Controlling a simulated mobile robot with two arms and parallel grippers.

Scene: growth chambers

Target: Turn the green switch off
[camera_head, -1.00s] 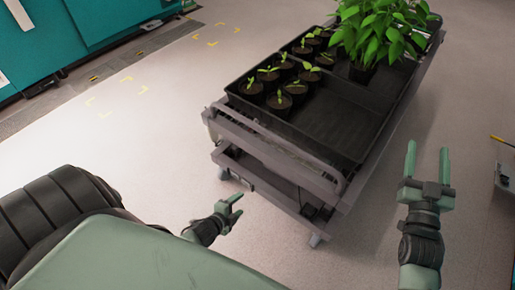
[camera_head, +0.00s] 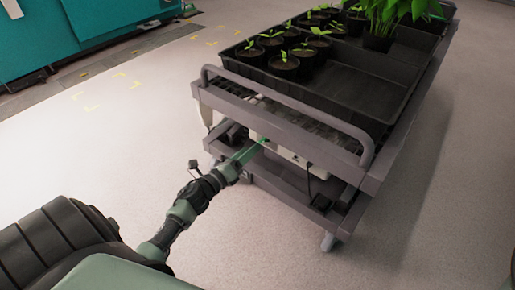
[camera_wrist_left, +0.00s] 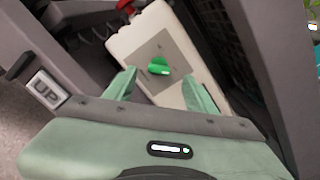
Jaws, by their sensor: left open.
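The green switch (camera_wrist_left: 158,67) sits on a grey square plate on a white box (camera_wrist_left: 180,28) in the left wrist view. The box is mounted under the cart's top deck and shows partly in the head view (camera_head: 291,155). My left gripper (camera_wrist_left: 158,75) is open, its two green fingers pointing at the box, one on each side of the switch in the picture. I cannot tell whether they touch it. In the head view the left gripper (camera_head: 256,149) reaches in below the cart's end rail. My right gripper is out of view.
The grey cart (camera_head: 365,160) has a raised end rail above the box. A black tray (camera_head: 350,88) with seedling pots and a leafy plant (camera_head: 380,20) stands on it. The floor at left is clear.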

